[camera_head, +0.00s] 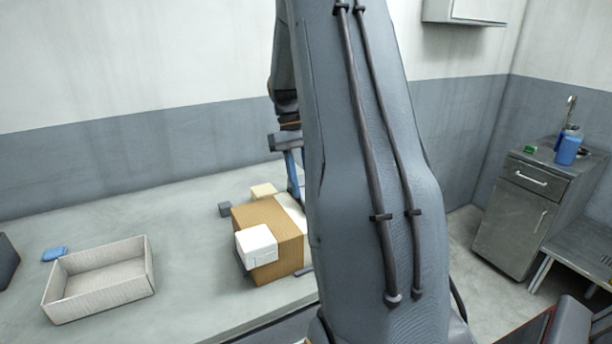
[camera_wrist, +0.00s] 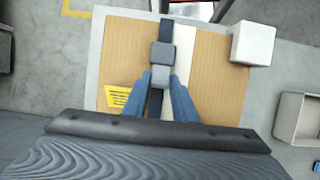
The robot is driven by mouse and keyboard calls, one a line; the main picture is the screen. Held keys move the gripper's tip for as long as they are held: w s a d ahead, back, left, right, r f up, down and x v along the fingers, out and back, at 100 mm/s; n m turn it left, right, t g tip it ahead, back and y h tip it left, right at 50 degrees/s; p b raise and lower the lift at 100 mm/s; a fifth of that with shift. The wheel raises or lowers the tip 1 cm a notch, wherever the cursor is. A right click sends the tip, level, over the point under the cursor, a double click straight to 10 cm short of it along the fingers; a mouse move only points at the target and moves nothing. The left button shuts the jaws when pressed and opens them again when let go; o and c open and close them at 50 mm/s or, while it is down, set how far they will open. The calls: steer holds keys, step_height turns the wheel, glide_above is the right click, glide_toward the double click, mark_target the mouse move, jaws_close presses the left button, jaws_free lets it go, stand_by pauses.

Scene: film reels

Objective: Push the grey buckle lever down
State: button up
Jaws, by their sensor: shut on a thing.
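A brown cardboard box (camera_head: 292,254) stands on the bench, and it also fills the middle of the wrist view (camera_wrist: 218,85). A dark strap (camera_wrist: 166,28) runs over a pale band on its top. A dark grey buckle block (camera_wrist: 162,54) sits on the strap. The grey buckle lever (camera_wrist: 160,77) shows just below it, between my blue fingertips. My gripper (camera_wrist: 161,80) is shut on the lever, over the box top. In the head view my gripper (camera_head: 293,180) is partly hidden by my arm, and the buckle cannot be seen.
A white block (camera_head: 257,245) is at the box's front corner; a cream block (camera_head: 263,191) and a small dark block (camera_head: 225,210) lie near it. An open tray (camera_head: 100,302) and a blue item (camera_head: 54,254) are at left. Bench between tray and box is clear.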

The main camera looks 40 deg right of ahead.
steer(key=shift+w+d+f+g+p, duration=0.15)
steer(key=shift+w+g+p, duration=0.3)
steer(key=shift+g, duration=0.45)
steer(key=shift+f, duration=0.1)
steer(key=o, duration=1.1)
steer(key=shift+s, duration=0.1)
steer(key=shift+c, duration=0.2)
steer(key=b+v, duration=0.2)
steer(key=v, duration=0.5)
steer(key=shift+w+r, duration=0.25)
steer(key=shift+r, duration=0.05)
steer(key=shift+d, duration=0.1)
